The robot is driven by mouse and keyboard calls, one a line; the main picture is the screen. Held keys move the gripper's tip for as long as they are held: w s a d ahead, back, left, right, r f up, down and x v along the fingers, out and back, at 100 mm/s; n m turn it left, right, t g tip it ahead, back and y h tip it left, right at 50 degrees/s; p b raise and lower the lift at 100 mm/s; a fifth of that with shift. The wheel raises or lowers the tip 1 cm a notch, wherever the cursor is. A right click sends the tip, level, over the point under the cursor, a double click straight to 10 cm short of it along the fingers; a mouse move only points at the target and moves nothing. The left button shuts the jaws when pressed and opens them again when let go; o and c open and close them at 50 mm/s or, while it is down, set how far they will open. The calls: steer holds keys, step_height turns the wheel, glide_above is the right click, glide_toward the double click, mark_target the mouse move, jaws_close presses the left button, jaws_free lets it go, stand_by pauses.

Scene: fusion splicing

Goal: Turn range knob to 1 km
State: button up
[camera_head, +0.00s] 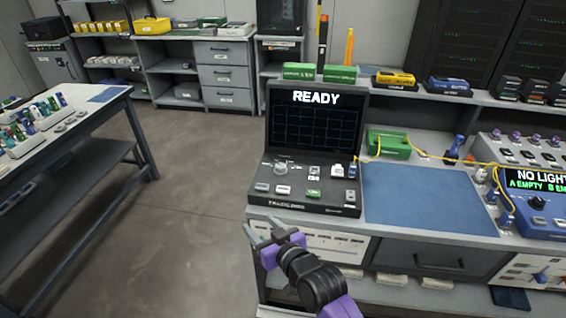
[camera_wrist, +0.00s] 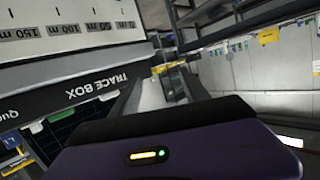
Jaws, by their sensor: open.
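The range knob (camera_head: 281,168) is a small light-grey knob at the upper left of the black trace box's (camera_head: 330,203) sloped panel. The box's screen (camera_head: 316,112) reads "READY". Its setting is too small to read in the head view. My gripper (camera_head: 258,231) is open and empty, in front of the bench edge and below the box, to the lower left of the knob and apart from it. The wrist view shows "TRACE BOX" lettering (camera_wrist: 98,86) upside down and a white label card (camera_wrist: 75,25) with distance marks such as 50 m, 100 m and 150 m.
A blue mat (camera_head: 428,199) lies right of the box, with a yellow fibre running above it. A blue meter (camera_head: 538,205) reading "NO LIGHT" sits at far right. A green case (camera_head: 388,143) stands behind the mat. Open floor (camera_head: 190,200) lies to the left.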

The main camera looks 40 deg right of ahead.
steer(key=shift+n, duration=0.3)
steer(key=w+d+r, duration=0.2)
steer(key=w+d, duration=0.1)
steer(key=w+d+r, duration=0.2)
steer(key=w+r, duration=0.1)
steer(key=w, duration=0.1)
steer(key=w+d+r+p, duration=0.1)
steer(key=w+d+r, duration=0.2)
steer(key=shift+w+d, duration=0.25)
steer(key=shift+d, duration=0.05)
steer(key=w+d+r+n+g, duration=0.1)
steer(key=w+d+r+g, duration=0.15)
steer(key=w+d, duration=0.2)
steer(key=n+g+y+p, duration=0.1)
steer(key=n+g+y, duration=0.25)
steer(key=g, duration=0.45)
glide_toward(281, 166)
steer(key=f, duration=0.1)
steer(key=shift+n, duration=0.25)
steer(key=shift+x, duration=3.7)
steer(key=shift+w, duration=0.15)
jaws_close()
